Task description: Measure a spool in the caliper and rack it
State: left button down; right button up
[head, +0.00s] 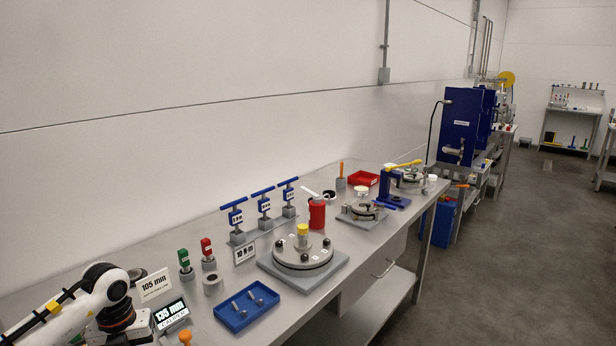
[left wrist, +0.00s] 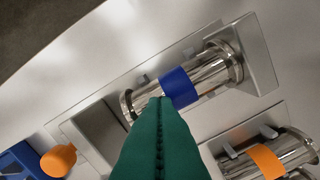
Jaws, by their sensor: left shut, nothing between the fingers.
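A shiny metal spool with a blue band (left wrist: 180,88) lies in the left wrist view, in a grey fixture with an upright end plate (left wrist: 256,52). My left gripper (left wrist: 158,104), green, is shut and empty, its tip overlapping the spool beside the band; contact cannot be told. A second spool with an orange band (left wrist: 268,160) lies at the lower right near small grey supports. In the head view the caliper display (head: 171,313) reads 139 mm, and a sign (head: 155,285) reads 105 mm. My left gripper's fingers and the spools are not visible there. My right gripper is not in view.
An orange knob (left wrist: 58,160) on a blue part is left of the fixture. Along the bench (head: 215,324) stand a blue tray (head: 246,321), a round flange plate (head: 300,262), blue T-handled tools (head: 236,218) and a red container (head: 317,214).

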pick_arm(q)
jog(key=shift+f, duration=0.3)
jog(key=shift+w+d, duration=0.7)
jog(key=shift+w, duration=0.05)
dwell(0.7)
jog(key=shift+r, duration=0.15)
jog(key=shift+r+p, duration=1.85)
jog(key=shift+r, duration=1)
